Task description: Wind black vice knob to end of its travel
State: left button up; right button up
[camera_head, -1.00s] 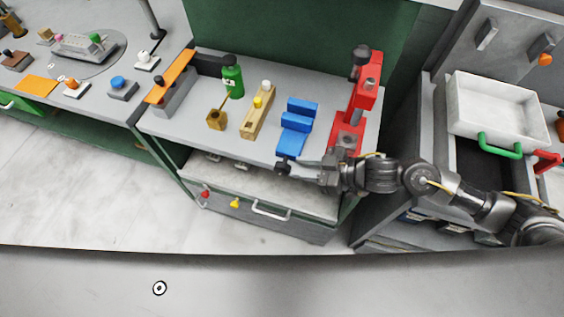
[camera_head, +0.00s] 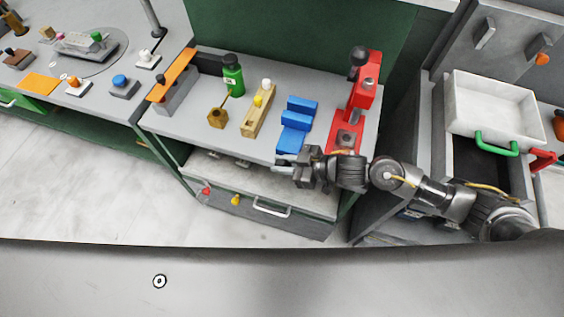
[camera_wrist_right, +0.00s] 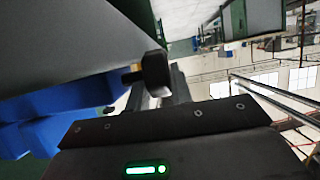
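The blue vice (camera_head: 291,139) stands near the front edge of the grey worktop, with two raised blue jaws. In the right wrist view its black knob (camera_wrist_right: 155,73) sits on a short brass-coloured shaft, close in front of my gripper. A grey finger (camera_wrist_right: 179,84) of the right gripper shows just beside the knob; I cannot tell whether it touches. In the head view my right gripper (camera_head: 291,171) is at the vice's front end and hides the knob. Its finger opening is not clear. My left gripper is not in view.
A red press (camera_head: 367,94) stands right of the vice. A drawer with a handle (camera_head: 271,208) is below the worktop.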

jog(key=shift+d+f+t+y+b, duration=0.1)
jog(key=shift+f+t+y+b, duration=0.3)
jog(key=shift+y+b, duration=1)
grip_shut()
jog(key=shift+r+b, duration=0.1)
jog(key=shift+b, duration=0.65)
jog(key=shift+r, duration=0.3)
jog(key=o, duration=0.7)
grip_release()
jog(key=shift+c, duration=0.2)
jog(key=shift+d, duration=0.1)
